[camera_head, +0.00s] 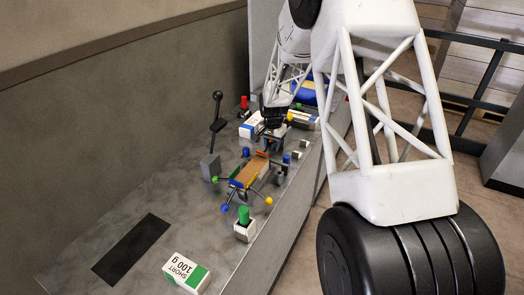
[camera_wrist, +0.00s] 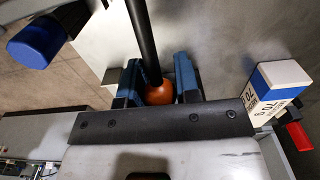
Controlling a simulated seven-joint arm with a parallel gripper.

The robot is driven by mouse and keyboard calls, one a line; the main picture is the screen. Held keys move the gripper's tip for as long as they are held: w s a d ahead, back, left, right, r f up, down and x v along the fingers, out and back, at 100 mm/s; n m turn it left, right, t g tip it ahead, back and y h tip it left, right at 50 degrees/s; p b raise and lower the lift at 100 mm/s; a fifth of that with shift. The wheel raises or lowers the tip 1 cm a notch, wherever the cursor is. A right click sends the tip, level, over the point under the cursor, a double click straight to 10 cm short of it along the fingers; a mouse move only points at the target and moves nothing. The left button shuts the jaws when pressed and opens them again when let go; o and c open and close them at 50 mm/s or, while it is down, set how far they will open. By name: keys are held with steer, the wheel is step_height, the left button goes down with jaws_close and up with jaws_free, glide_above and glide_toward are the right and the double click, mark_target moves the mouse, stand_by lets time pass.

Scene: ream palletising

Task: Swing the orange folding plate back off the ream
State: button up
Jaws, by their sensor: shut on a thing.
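In the wrist view, my gripper (camera_wrist: 158,84) is shut on an orange ball knob (camera_wrist: 160,95), which sits between its two blue-padded fingers. A black rod runs from the knob toward the top of the picture. In the head view, my gripper (camera_head: 273,143) is low at the far end of the folding fixture. A small orange strip (camera_head: 262,154), apparently the orange folding plate, shows beside it. A brown-topped block (camera_head: 250,172), apparently the ream, lies in the fixture. The arm and small size hide how the plate rests on it.
Green (camera_head: 215,179), blue (camera_head: 224,208) and yellow (camera_head: 268,201) knobs stick out around the fixture. White-and-blue (camera_head: 251,125) and yellow-banded (camera_head: 303,119) packs stand beyond my gripper. A white-and-green pack (camera_head: 187,272) and black mat (camera_head: 131,249) lie at the near end.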

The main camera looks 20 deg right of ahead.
steer(key=shift+f, duration=0.15)
steer(key=shift+s+a+f, duration=0.1)
steer(key=shift+f, duration=0.75)
stand_by(0.3)
steer(key=shift+s+a+f, duration=0.2)
steer(key=shift+s+f, duration=0.05)
steer(key=shift+f, duration=0.35)
steer(key=o, duration=1.4)
steer(key=shift+o, duration=0.2)
steer(key=shift+r, duration=0.2)
